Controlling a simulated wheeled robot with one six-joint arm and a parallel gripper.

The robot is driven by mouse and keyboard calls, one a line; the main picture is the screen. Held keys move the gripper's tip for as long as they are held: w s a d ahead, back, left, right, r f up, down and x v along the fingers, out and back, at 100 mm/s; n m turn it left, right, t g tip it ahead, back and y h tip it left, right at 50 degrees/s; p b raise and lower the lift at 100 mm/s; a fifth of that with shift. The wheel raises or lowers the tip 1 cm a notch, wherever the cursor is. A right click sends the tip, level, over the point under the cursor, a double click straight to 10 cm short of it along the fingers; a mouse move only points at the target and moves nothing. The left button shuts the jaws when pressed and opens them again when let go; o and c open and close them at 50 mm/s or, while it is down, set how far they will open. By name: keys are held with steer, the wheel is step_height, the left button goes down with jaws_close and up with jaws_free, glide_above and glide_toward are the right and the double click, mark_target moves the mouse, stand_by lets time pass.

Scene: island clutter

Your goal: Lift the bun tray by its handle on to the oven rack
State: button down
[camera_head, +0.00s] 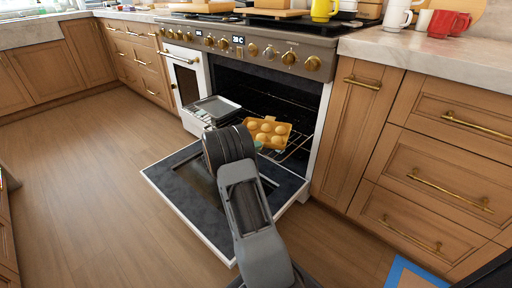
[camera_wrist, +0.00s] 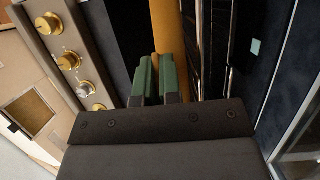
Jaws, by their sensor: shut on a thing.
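In the wrist view the tray (camera_wrist: 166,25) shows edge-on as an orange strip beyond the fingers. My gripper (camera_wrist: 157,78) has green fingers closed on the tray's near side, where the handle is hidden. In the head view my arm covers most of the gripper; only a bit of green (camera_head: 259,145) shows by the tray's near edge.
The oven door (camera_head: 170,178) is folded down below my arm. The knob panel (camera_head: 255,47) is above the opening. Wooden drawers (camera_head: 440,190) flank the right. The floor at left is clear.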

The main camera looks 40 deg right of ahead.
steer(key=shift+f, duration=0.45)
stand_by(0.5)
steer(key=c, duration=1.2)
jaws_free()
steer(key=shift+a, duration=0.15)
steer(key=p+v, duration=0.4)
steer(key=v, duration=0.9)
steer(key=shift+w+a, duration=0.1)
steer(key=shift+a, duration=0.2)
